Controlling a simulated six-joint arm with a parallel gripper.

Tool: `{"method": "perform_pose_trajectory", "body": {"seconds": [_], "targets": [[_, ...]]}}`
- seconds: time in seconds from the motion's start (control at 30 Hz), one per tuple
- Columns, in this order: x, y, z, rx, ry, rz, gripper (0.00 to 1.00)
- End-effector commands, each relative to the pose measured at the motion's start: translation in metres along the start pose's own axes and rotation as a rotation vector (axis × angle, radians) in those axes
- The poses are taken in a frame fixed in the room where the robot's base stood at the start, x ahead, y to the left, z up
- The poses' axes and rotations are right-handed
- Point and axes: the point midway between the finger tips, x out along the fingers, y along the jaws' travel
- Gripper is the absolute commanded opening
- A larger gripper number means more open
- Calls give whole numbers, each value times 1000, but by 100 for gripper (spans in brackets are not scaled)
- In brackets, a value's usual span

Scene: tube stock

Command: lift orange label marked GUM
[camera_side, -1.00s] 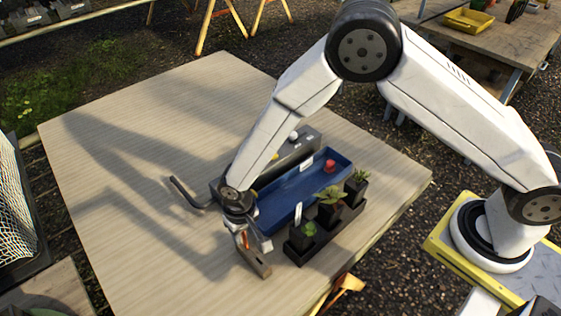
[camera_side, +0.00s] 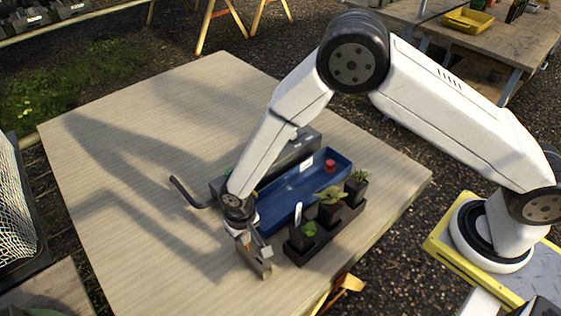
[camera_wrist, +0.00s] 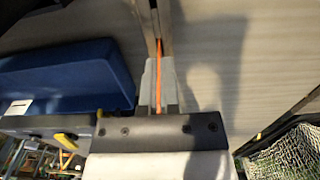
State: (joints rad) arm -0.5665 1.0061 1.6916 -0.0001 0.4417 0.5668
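A thin orange label (camera_wrist: 158,48) shows almost edge-on in the wrist view, standing between the two fingers of my gripper (camera_wrist: 160,75). The lettering on it cannot be read. The fingers lie close along both sides of it, but whether they touch it is unclear. It seems to stand in a narrow brown-grey block, which sits on the table at the near end of the blue tray in the side view (camera_side: 257,263). There my gripper (camera_side: 252,246) is low over this block and hides most of the label.
The blue tray (camera_side: 283,203) holds a red piece (camera_side: 330,165). A dark rack (camera_side: 318,250) with small potted plants and a white label stands close right of my gripper. A grey box lies behind the tray, and a bent dark bar (camera_side: 186,192) lies left. The table's left side is clear.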

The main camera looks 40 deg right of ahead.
Motion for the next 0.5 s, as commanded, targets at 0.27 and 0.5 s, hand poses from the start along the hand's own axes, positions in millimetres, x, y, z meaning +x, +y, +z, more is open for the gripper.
{"method": "perform_pose_trajectory", "body": {"seconds": [0.27,0.5], "targets": [[0,0,0,0,0,0,0],[-4,0,0,0,1,0,0]]}}
